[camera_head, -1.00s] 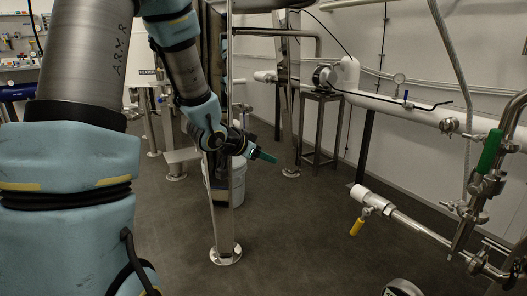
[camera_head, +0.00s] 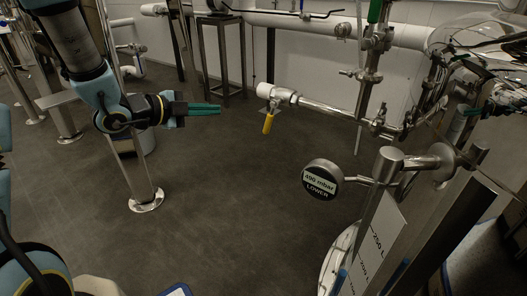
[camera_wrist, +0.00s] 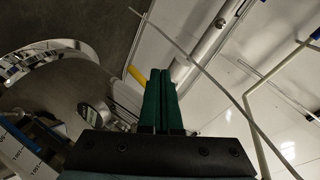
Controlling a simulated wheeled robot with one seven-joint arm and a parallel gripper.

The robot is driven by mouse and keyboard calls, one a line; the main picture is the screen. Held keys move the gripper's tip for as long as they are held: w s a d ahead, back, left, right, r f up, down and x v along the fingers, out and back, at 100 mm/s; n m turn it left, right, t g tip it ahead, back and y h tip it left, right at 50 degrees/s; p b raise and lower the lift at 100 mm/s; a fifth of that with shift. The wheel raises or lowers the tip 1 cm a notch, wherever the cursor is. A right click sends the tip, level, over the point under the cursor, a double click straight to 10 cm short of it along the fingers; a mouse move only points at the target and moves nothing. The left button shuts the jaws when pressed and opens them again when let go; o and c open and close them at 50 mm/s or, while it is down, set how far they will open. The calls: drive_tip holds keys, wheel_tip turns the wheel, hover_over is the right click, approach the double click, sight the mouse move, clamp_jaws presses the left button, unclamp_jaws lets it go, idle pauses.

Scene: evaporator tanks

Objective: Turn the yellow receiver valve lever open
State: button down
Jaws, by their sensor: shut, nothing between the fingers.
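The yellow valve lever (camera_head: 268,124) hangs down, slightly tilted, from the steel valve at the white-capped left end of a horizontal steel pipe (camera_head: 335,112). My gripper (camera_head: 220,108), with green fingers, is shut and empty. In the head view it points right and appears to the left of the lever, with a visible gap between them. In the wrist view the closed green fingers (camera_wrist: 160,72) point up the picture. The yellow lever (camera_wrist: 136,75) shows just left of the fingertips, partly hidden by them. The steel pipe (camera_wrist: 205,40) runs to the upper right there.
A round gauge (camera_head: 322,180) reading "496 mbar LOWER" stands below and right of the lever. A steel post (camera_head: 143,190) with a round foot is near my arm. Floor below the lever is open.

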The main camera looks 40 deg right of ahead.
sight(264, 131)
drive_tip(key=s+d+f+m+g+h+b, duration=0.2)
drive_tip(key=s+f+m+g+b, duration=0.35)
drive_tip(key=s+m, duration=0.4)
drive_tip(key=s+d+f+m+b, duration=0.2)
drive_tip(key=s+d+f+b, duration=0.1)
drive_tip(key=d, duration=0.7)
drive_tip(key=shift+w+a+r+b, duration=0.2)
drive_tip(key=shift+w+r, duration=0.1)
drive_tip(key=shift+w, duration=0.45)
drive_tip(key=shift+w+a+r+b, duration=0.15)
drive_tip(key=shift+w+r, duration=0.2)
drive_tip(key=shift+w, duration=0.35)
drive_tip(key=shift+w+a+r+b, duration=0.1)
drive_tip(key=shift+w+r+b, duration=0.15)
drive_tip(key=shift+w, duration=0.5)
drive_tip(key=shift+w, duration=0.1)
drive_tip(key=shift+w+m+t+y, duration=0.15)
drive_tip(key=shift+m+t+y, duration=0.1)
drive_tip(key=shift+y, duration=0.05)
